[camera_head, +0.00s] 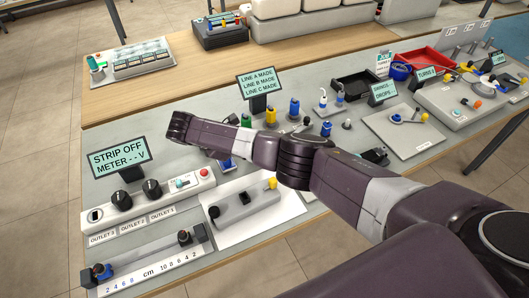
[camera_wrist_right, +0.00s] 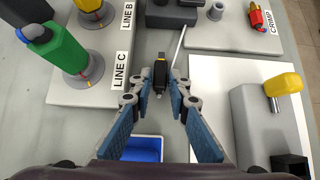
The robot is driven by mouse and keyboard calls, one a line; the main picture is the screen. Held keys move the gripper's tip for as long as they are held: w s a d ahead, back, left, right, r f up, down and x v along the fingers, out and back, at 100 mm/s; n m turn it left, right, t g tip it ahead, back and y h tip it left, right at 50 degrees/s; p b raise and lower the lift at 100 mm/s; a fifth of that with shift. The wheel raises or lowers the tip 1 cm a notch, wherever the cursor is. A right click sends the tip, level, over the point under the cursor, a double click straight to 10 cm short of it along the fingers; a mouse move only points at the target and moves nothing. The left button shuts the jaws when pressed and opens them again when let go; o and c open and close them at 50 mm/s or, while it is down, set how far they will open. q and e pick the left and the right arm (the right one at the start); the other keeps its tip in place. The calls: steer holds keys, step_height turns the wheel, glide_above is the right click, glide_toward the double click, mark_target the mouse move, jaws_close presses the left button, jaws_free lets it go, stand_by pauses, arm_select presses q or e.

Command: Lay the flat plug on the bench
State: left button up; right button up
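In the right wrist view a small black plug-like piece with a yellow band (camera_wrist_right: 160,76) lies beyond and between the fingertips of my right gripper (camera_wrist_right: 161,88). The fingers are apart, with a narrow gap on each side of the piece. I cannot tell for sure that it is the flat plug. In the head view my right arm reaches left across the bench (camera_head: 219,93), and its wrist hides most of the gripper. The outlet strip (camera_head: 155,211) at the left holds two round black plugs (camera_head: 121,200) (camera_head: 152,188). My left gripper is not in view.
The line block (camera_wrist_right: 92,88), with green and yellow connectors, stands left of the fingers. A blue tray (camera_wrist_right: 142,149) lies below them. A white sheet with a grey yellow-knobbed fixture (camera_wrist_right: 262,105) is at right. The meter sign (camera_head: 120,157) stands behind the strip.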

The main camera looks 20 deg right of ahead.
steer(key=o, duration=0.3)
steer(key=shift+o, duration=0.2)
steer(key=v, duration=1)
steer(key=shift+w+a+r, duration=0.1)
steer(key=shift+a+r, duration=0.05)
steer(key=shift+r, duration=0.05)
steer(key=shift+a+r, duration=0.5)
steer(key=shift+r, duration=0.05)
